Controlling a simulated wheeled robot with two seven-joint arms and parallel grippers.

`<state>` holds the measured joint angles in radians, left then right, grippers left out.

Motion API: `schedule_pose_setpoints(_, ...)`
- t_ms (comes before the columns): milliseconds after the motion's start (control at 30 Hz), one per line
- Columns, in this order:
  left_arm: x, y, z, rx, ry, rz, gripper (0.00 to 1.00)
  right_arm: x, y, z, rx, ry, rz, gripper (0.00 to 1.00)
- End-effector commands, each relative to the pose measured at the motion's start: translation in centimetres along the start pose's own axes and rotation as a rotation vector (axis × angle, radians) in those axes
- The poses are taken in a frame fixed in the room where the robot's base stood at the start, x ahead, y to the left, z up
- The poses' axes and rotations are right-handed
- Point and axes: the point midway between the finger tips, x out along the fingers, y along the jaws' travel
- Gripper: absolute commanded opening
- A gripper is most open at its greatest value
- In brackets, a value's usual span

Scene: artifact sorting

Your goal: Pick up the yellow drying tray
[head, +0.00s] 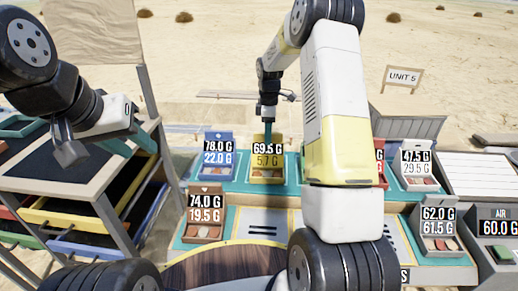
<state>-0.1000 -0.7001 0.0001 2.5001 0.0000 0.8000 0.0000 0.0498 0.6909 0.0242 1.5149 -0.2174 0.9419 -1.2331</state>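A yellow-framed tray (60,222) with a dark bed sits in the wooden rack at the left. A small yellow box (267,174) with an open lid and a label reading 69.5 G over 5.7 G stands at the back of the teal stand. I cannot tell from looks alone which is the drying tray. My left gripper (72,150) hangs over the rack's dark top, apart from the yellow-framed tray; its finger opening is unclear. My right gripper (268,122) points down just above the yellow box; its fingertips are too small to read.
The wooden rack (100,196) also holds a green-framed tray (130,146) and a blue-framed tray (85,249). Several labelled boxes stand on the teal stand (235,186), including a blue one (217,174) beside the yellow box. My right arm hides part of the stand.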

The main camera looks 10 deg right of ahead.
Motion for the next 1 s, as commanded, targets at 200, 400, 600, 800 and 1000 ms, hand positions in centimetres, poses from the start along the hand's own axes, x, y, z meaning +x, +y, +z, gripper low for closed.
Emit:
schedule_pose_setpoints(200, 0.00, 0.00, 0.00, 0.000, 0.000, 0.000, 0.36, -0.04, -0.01, 0.00, 0.000, 0.000, 0.000, 0.12)
schedule_pose_setpoints(400, 0.00, 0.00, -0.01, 0.000, 0.000, 0.000, 0.36, -0.06, -0.01, 0.01, 0.000, 0.000, 0.000, 0.00)
schedule_pose_setpoints(600, 0.00, 0.00, 0.00, 0.000, 0.000, 0.000, 0.36, -0.08, -0.01, 0.01, 0.001, 0.000, 0.000, 0.00)
schedule_pose_setpoints(800, 0.00, 0.00, 0.00, 0.000, 0.000, 0.000, 0.36, -0.09, 0.00, 0.01, 0.001, 0.000, 0.000, 0.00)
schedule_pose_setpoints(1000, 0.00, 0.00, 0.00, 0.000, 0.000, 0.000, 0.36, -0.10, 0.01, 0.01, 0.001, 0.000, 0.001, 0.00)
